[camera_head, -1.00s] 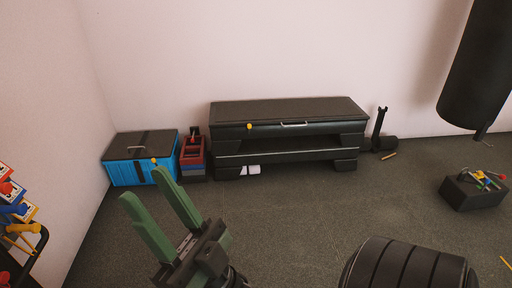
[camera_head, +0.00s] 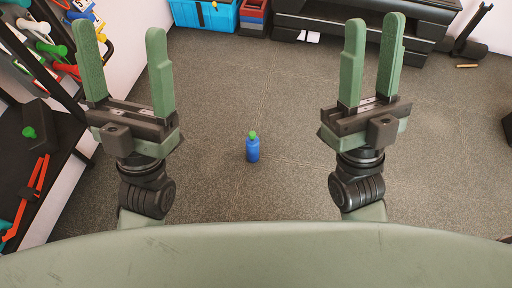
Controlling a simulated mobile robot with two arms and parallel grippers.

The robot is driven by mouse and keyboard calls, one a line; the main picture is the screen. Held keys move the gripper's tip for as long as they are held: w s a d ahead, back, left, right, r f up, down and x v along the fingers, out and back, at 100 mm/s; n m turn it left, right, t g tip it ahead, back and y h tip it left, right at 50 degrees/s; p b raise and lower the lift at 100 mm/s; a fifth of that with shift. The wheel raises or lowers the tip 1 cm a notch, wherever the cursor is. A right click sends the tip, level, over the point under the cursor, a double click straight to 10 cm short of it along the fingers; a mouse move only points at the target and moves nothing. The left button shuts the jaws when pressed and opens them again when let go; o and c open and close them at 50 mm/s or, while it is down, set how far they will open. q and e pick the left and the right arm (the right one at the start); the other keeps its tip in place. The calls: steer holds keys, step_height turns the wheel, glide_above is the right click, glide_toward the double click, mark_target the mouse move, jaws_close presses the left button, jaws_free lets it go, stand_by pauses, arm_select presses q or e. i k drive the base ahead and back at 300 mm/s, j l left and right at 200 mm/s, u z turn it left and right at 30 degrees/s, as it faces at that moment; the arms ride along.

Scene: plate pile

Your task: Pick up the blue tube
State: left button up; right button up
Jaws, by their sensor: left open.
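A small blue tube (camera_head: 252,150) with a green cap stands upright on the grey floor, near the middle of the head view. My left gripper (camera_head: 121,35) is at the upper left, with its green fingers wide apart and nothing between them. My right gripper (camera_head: 374,24) is at the upper right, its green fingers apart with a narrower gap and nothing between them. The tube appears between the two arms, apart from both grippers.
A dark shelf rack (camera_head: 62,130) with colourful tools stands at the left. A blue box (camera_head: 205,15), stacked crates (camera_head: 254,18) and a black bench (camera_head: 345,22) line the back. A small stick (camera_head: 467,66) lies at right. Floor around the tube is clear.

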mark_target(252, 147)
steer(key=u, duration=1)
steer(key=i+l+u, duration=0.15)
steer(key=l+u, duration=0.8)
steer(key=l, duration=0.25)
steer(key=k+l+u, duration=0.1)
steer(key=l+u, duration=0.4)
steer(key=l, duration=0.15)
